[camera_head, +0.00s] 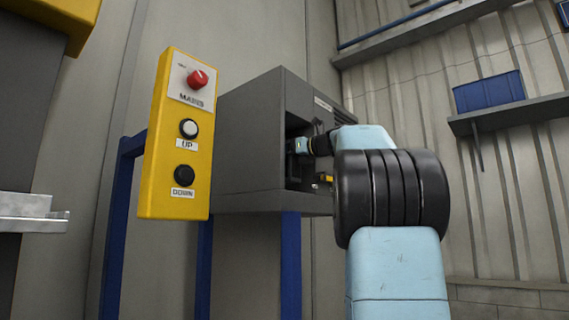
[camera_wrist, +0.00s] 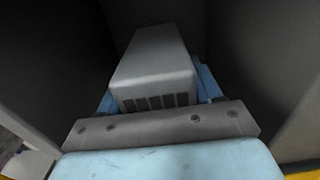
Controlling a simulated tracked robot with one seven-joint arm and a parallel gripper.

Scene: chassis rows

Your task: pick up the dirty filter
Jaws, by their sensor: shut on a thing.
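My gripper (camera_head: 301,146) reaches into the dark opening of a grey cabinet (camera_head: 253,150) in the head view. In the wrist view, a grey block with a row of dark slots (camera_wrist: 153,65) lies just beyond my gripper's grey crossbar. Blue parts show along both of its sides. I take this block to be the dirty filter, with my gripper shut on it; the contact itself is not clearly visible. Dark walls surround it on both sides. In the head view the filter cannot be made out.
A yellow control panel (camera_head: 179,140) with a red knob and UP and DOWN buttons stands left of the cabinet. Blue posts (camera_head: 290,265) support the cabinet. A blue bin (camera_head: 489,92) sits on a wall shelf (camera_head: 515,113) at right. The cabinet opening is narrow around my arm.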

